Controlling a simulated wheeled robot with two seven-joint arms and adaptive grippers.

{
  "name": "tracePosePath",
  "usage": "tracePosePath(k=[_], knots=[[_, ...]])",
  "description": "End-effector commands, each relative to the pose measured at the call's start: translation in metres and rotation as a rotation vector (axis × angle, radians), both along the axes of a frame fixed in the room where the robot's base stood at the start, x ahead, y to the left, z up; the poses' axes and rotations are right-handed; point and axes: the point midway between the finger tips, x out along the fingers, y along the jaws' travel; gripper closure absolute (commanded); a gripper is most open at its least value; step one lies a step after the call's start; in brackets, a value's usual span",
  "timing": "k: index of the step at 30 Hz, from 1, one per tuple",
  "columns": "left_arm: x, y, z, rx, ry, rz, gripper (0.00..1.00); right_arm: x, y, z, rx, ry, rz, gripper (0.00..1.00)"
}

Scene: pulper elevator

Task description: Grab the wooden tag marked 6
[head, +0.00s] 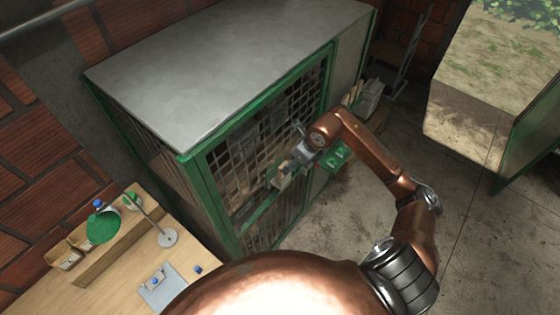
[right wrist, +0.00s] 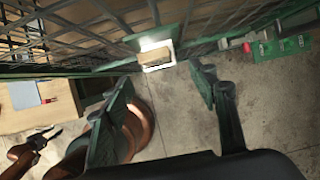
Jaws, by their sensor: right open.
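A small light-brown wooden piece (right wrist: 154,57) sits in a pale holder on the green rail of the mesh cage, ahead of my right gripper. No number can be read on it. It also shows in the head view (head: 284,178), partly hidden by the gripper. My right gripper (right wrist: 163,108) is open and empty, its two dark fingers spread apart, with the wooden piece beyond the gap between them. My left gripper (right wrist: 42,140) shows small at the lower left of the right wrist view; its jaws are too small to judge.
The green-framed mesh cage (head: 190,165) stands close in front. A green panel with labels (right wrist: 282,48) is mounted right of the holder. The concrete floor (head: 465,240) at right is mostly clear.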

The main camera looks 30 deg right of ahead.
Motion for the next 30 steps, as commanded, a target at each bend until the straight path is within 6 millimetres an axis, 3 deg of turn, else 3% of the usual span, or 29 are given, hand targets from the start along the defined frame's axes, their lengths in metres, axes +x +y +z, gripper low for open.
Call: tracePosePath(k=[9, 17, 21, 30], knots=[[0.012, 0.000, 0.007, 0.000, -0.013, -0.003, 0.60, 0.006, 0.005, -0.027, 0.012, 0.006, -0.005, 0.46], [-0.010, 0.001, 0.026, 0.001, 0.012, 0.002, 0.60, 0.014, 0.015, -0.054, 0.016, 0.009, -0.007, 0.46], [-0.009, 0.001, 0.030, 0.001, 0.012, 0.002, 0.60, 0.021, 0.017, -0.071, 0.013, 0.006, -0.006, 0.46], [0.007, 0.000, 0.031, 0.000, -0.008, -0.002, 0.60, 0.024, 0.018, -0.077, 0.010, 0.004, -0.003, 0.46]])
